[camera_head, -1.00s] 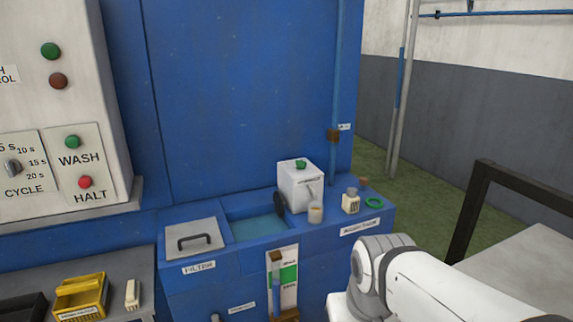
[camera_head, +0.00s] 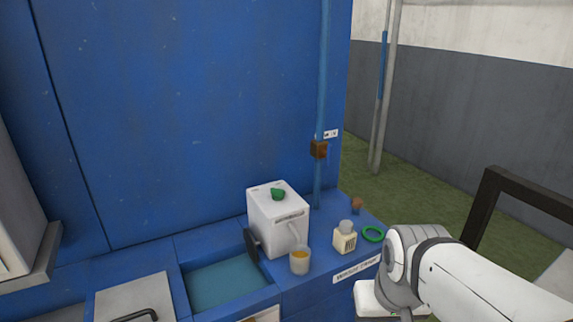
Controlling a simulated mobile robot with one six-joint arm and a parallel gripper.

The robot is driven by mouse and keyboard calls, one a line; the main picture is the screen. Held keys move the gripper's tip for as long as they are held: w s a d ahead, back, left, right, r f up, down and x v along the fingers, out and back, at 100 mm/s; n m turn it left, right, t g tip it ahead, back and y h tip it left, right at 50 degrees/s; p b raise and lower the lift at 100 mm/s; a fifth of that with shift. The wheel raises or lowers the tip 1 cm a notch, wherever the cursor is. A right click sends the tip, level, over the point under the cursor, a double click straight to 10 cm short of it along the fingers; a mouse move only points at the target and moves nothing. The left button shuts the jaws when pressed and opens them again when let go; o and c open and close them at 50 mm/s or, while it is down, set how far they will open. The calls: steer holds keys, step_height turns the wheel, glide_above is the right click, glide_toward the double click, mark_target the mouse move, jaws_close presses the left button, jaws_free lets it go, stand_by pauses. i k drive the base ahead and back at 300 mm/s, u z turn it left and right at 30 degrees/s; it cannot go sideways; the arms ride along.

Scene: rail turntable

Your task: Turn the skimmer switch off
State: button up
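The skimmer appears to be the white box (camera_head: 275,222) on the blue machine's ledge, with a dark disc (camera_head: 251,245) on its left side over the tank. A green switch knob (camera_head: 277,194) sits on top of the box; its on or off position cannot be read. A spout on the box's front leads down to a cup with amber liquid (camera_head: 300,260). My white arm shows at the lower right, right of the skimmer and apart from it. My gripper's fingers are not in view.
The open tank (camera_head: 228,284) of bluish liquid is left of the box. A small labelled bottle (camera_head: 345,238), a green ring (camera_head: 373,234) and a brown knob (camera_head: 357,204) are to its right. A blue vertical pipe with a brown valve (camera_head: 318,149) rises behind. A dark frame (camera_head: 490,205) stands at right.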

mark_target(278, 195)
steer(key=u, duration=0.1)
steer(key=i, duration=0.9)
steer(key=u, duration=0.55)
